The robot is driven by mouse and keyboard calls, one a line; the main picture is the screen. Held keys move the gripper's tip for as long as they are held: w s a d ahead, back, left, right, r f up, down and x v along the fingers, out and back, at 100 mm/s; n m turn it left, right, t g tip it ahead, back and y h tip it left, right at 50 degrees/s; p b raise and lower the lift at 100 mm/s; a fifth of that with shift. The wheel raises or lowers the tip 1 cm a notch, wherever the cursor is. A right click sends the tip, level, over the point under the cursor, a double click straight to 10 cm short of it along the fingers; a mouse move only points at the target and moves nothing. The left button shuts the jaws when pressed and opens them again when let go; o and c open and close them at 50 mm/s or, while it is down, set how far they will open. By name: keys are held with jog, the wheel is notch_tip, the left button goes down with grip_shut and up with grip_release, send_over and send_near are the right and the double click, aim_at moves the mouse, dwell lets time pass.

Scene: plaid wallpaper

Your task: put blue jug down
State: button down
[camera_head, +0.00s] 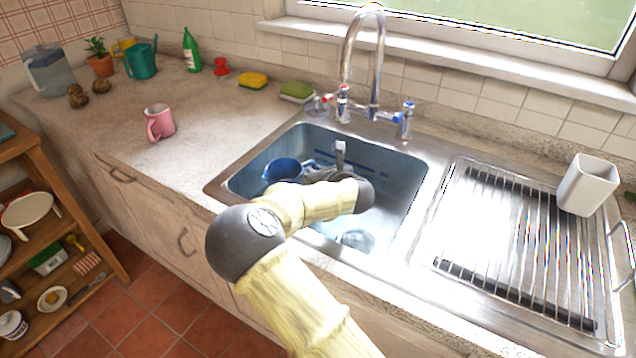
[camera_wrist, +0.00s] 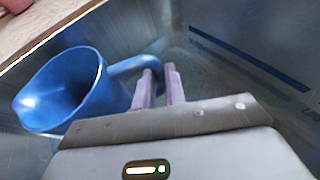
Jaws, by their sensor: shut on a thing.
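The blue jug (camera_head: 283,170) is in the left part of the sink basin (camera_head: 398,204), partly hidden by my arm in the head view. In the wrist view the blue jug (camera_wrist: 72,88) is left of my gripper (camera_wrist: 160,82), its open mouth facing left and toward the camera. The two fingers are shut on the jug's handle (camera_wrist: 133,64), at its right side. In the head view my gripper (camera_head: 312,172) is low in the basin, mostly hidden behind the wrist. I cannot tell whether the jug touches the basin floor.
The tap (camera_head: 372,60) rises behind the basin. A wire drying rack (camera_head: 515,240) with a white cup (camera_head: 587,185) is to the right. A pink mug (camera_head: 160,122) stands on the left counter. Sponges (camera_head: 253,80) lie at the back. The counter left of the sink has free room.

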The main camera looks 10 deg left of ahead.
jog(key=shift+s+f, duration=0.1)
jog(key=shift+f, duration=1.65)
jog(key=shift+f+b, duration=0.15)
jog(key=shift+b, duration=0.2)
jog(key=c, duration=1.5)
grip_release()
jog(key=shift+o, duration=0.2)
jog(key=shift+s+d+r, duration=0.25)
jog(key=shift+r, duration=0.05)
jog(key=v, duration=1.1)
jog(key=shift+p, duration=0.4)
jog(key=shift+d, duration=0.15)
